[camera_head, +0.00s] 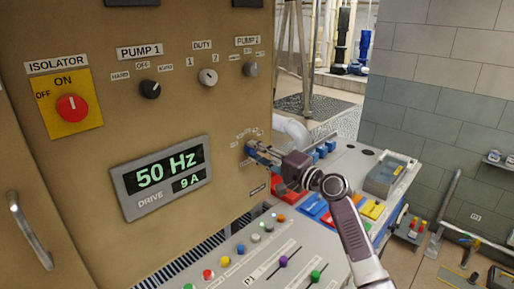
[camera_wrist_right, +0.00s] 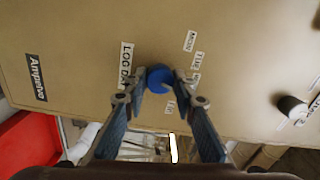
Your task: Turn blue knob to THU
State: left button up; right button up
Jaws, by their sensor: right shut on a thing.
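The blue knob (camera_wrist_right: 158,76) sits on the tan panel (camera_wrist_right: 90,50), with the label "LOG DAY" and several small day labels around it in the right wrist view. My right gripper (camera_wrist_right: 157,88) is shut on the knob, one finger on each side of it. In the head view my right gripper (camera_head: 258,151) reaches the panel's lower right part, where the knob (camera_head: 250,147) is mostly hidden by the fingers. My left gripper is not in view.
The panel also bears a red isolator switch (camera_head: 72,107), a black pump knob (camera_head: 150,88), a white duty knob (camera_head: 208,77) and a drive display (camera_head: 162,178). Below is a sloping console (camera_head: 240,262) with coloured buttons and sliders. A grey tray (camera_head: 386,176) stands at right.

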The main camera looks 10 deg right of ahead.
jog(key=shift+m+p, duration=0.6)
jog(key=shift+m, duration=0.5)
jog(key=shift+f, duration=0.1)
jog(key=o, duration=1.2)
jog(key=shift+d, duration=0.1)
jog(key=shift+c, duration=0.2)
jog(key=v, duration=1.2)
jog(key=shift+s+f, duration=0.1)
jog(key=shift+s, duration=0.05)
